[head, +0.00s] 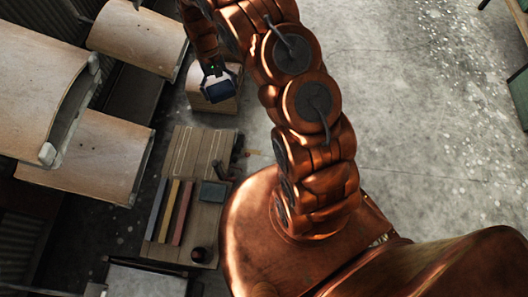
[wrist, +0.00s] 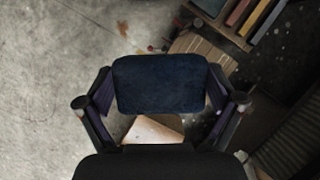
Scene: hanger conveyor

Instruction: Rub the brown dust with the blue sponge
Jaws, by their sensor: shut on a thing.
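The blue sponge (wrist: 160,84) is a dark blue block with rounded corners, held between the two fingers of my gripper (head: 218,80). In the head view the sponge (head: 220,92) hangs over a pale wooden-topped box (head: 197,98). A small rusty-brown patch (wrist: 122,28) on the grey floor looks like the brown dust. It lies beyond the sponge and to its left in the wrist view, apart from it. It also shows faintly in the head view (head: 253,152). The sponge and fingers hide part of the box top.
A slatted wooden platform (head: 185,148) bears coloured strips (head: 168,212), a dark flat block (head: 213,191) and a dark round object (head: 201,255). Curved wooden panels (head: 110,155) crowd the left. The grey floor (head: 430,100) on the right is open.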

